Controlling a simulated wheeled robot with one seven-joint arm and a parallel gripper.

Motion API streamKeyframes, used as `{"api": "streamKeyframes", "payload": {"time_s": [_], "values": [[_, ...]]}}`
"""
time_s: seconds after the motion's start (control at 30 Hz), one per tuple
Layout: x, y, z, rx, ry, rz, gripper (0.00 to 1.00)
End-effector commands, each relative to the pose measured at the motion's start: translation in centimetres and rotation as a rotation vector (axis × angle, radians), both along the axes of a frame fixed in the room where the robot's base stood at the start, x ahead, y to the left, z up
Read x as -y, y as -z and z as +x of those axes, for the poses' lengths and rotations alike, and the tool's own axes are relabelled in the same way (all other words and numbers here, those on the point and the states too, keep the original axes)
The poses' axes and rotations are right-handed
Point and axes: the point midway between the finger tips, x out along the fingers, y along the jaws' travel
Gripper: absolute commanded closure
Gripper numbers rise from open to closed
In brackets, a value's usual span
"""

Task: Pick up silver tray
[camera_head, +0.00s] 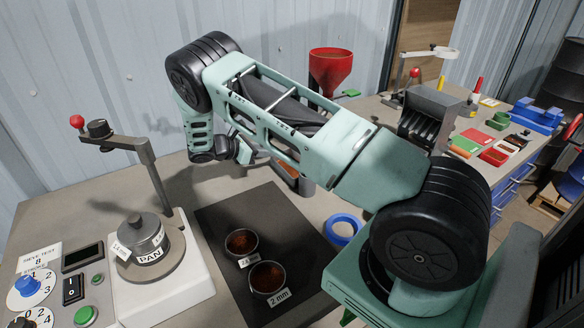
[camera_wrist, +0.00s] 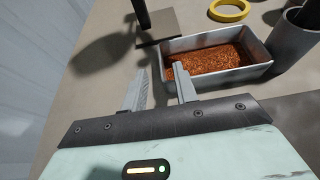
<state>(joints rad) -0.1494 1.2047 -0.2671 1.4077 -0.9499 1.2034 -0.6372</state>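The silver tray (camera_wrist: 216,41) is a rectangular metal tray holding copper-coloured granules. It lies on the bench beyond my gripper in the wrist view. My gripper (camera_wrist: 160,69) is open, with a clear gap between its two fingers. The right finger overlaps the tray's near-left corner in the picture, and the left finger is outside the tray to the left. I cannot tell whether either finger touches it. In the head view my arm hides most of the tray and the fingers.
A dark grey cylinder (camera_wrist: 296,42) stands close to the tray's right end. A yellow ring (camera_wrist: 229,15) lies behind it. In the head view, two small bowls of granules (camera_head: 241,254) (camera_head: 267,291) sit on a dark mat (camera_head: 215,235), near a blue ring (camera_head: 330,237) and a sieve machine (camera_head: 170,285).

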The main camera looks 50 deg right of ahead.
Motion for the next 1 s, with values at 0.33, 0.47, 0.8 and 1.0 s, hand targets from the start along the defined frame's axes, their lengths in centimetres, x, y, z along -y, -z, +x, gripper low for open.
{"api": "streamKeyframes", "payload": {"time_s": [0.33,0.47,0.8,1.0], "values": [[3.9,1.7,-1.0,-0.001,0.002,0.0,0.71],[4.3,2.1,-1.1,0.0,0.0,0.001,0.71],[4.3,2.1,-1.1,0.0,0.0,0.0,1.0],[4.3,2.0,-1.0,0.0,0.0,-0.001,1.0]]}}
